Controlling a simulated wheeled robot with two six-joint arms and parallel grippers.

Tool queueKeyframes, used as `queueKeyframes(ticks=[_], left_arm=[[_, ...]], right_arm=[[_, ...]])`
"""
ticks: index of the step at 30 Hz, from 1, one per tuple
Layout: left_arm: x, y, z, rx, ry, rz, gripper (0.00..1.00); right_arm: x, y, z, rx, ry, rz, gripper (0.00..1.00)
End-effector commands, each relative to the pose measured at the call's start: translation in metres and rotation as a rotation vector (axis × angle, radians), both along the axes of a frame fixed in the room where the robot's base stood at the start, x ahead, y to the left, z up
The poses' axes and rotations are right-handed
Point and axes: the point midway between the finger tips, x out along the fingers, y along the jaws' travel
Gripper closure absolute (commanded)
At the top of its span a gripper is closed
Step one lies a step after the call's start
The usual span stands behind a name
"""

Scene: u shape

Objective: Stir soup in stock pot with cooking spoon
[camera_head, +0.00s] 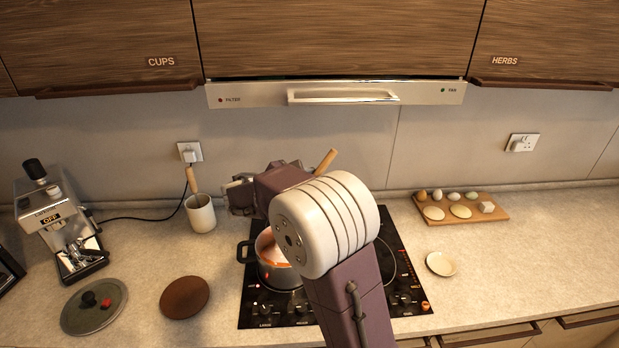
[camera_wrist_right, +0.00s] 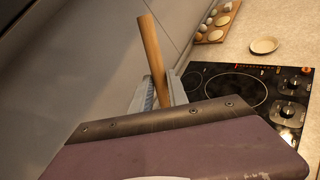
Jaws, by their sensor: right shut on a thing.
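The steel stock pot (camera_head: 278,276) stands on the left part of the hob, and my right arm covers much of it. Orange-red soup (camera_head: 268,246) shows inside. My right gripper (camera_head: 280,184) is above and behind the pot. In the right wrist view its fingers (camera_wrist_right: 166,92) are shut on the wooden handle of the cooking spoon (camera_wrist_right: 151,50). The handle (camera_head: 326,159) also sticks up past my wrist in the head view. The spoon's lower end is hidden, so I cannot tell whether it touches the soup. My left gripper is out of view.
The black hob (camera_head: 400,268) has a free ring at right. A light cup (camera_head: 201,214) with a wooden-handled utensil stands left of it. A brown disc (camera_head: 185,297), a lid (camera_head: 80,317) and a coffee machine (camera_head: 62,232) are further left. A small dish (camera_head: 441,264) lies right.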

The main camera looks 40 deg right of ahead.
Motion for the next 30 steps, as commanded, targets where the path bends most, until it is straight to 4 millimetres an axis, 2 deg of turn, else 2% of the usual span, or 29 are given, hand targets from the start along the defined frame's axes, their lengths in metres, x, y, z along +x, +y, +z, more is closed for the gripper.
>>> queueKeyframes(ticks=[3, 20, 30], left_arm=[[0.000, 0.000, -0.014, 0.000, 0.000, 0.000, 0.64], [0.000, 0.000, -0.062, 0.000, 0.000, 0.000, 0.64], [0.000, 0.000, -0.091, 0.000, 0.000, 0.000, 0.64]], right_arm=[[-0.006, -0.008, -0.012, 0.000, 0.000, -0.003, 1.00], [-0.034, -0.054, -0.056, 0.001, -0.001, -0.004, 1.00], [-0.021, -0.035, -0.092, 0.001, 0.001, 0.001, 1.00]])
